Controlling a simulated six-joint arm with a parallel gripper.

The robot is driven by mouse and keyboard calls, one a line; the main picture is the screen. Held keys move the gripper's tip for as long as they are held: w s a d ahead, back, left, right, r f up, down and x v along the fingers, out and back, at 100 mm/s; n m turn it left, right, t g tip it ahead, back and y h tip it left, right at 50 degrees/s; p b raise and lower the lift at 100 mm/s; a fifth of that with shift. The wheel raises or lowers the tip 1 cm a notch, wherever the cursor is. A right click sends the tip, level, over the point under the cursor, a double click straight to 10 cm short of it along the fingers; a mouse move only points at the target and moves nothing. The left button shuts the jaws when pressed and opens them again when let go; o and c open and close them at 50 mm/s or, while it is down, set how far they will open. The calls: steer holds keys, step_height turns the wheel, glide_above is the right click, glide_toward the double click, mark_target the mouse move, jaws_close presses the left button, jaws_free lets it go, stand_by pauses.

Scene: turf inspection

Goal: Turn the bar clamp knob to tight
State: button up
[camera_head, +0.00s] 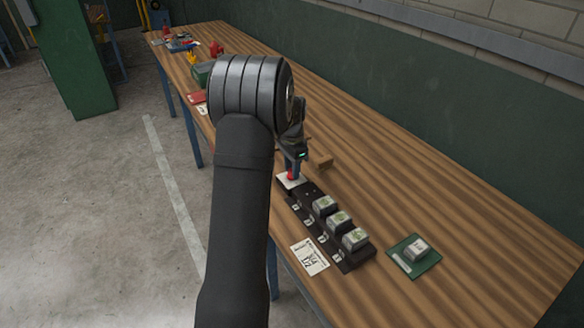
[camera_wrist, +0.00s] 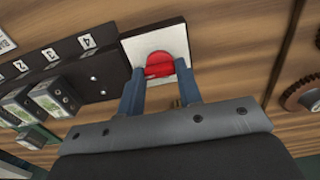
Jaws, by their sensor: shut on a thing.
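A red knob (camera_wrist: 159,60) sits on a white square plate (camera_wrist: 138,42) in the wrist view. The knob also shows in the head view (camera_head: 292,176), below my gripper, with part of the white plate (camera_head: 285,184) around it. My gripper (camera_wrist: 160,74) has one blue-grey finger on each side of the knob and is shut on it. In the head view my gripper (camera_head: 293,166) points down at the knob. The lower part of the knob is hidden by the fingers, and no tight mark is readable.
A black strip (camera_head: 306,190) with numbered slots and several grey blocks (camera_head: 338,220) adjoins the plate. A printed card (camera_head: 310,257) and a green tray (camera_head: 424,262) with one block lie nearby. A brown block (camera_head: 320,161) is behind my gripper. A toothed disc (camera_wrist: 303,94) is at right.

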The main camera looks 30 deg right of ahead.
steer(key=o, duration=1)
steer(key=shift+c, duration=0.2)
step_height(320, 180, up, 18)
steer(key=shift+f, duration=0.25)
steer(key=shift+f, duration=0.1)
step_height(320, 180, down, 17)
steer(key=shift+f, duration=0.15)
stand_by(0.5)
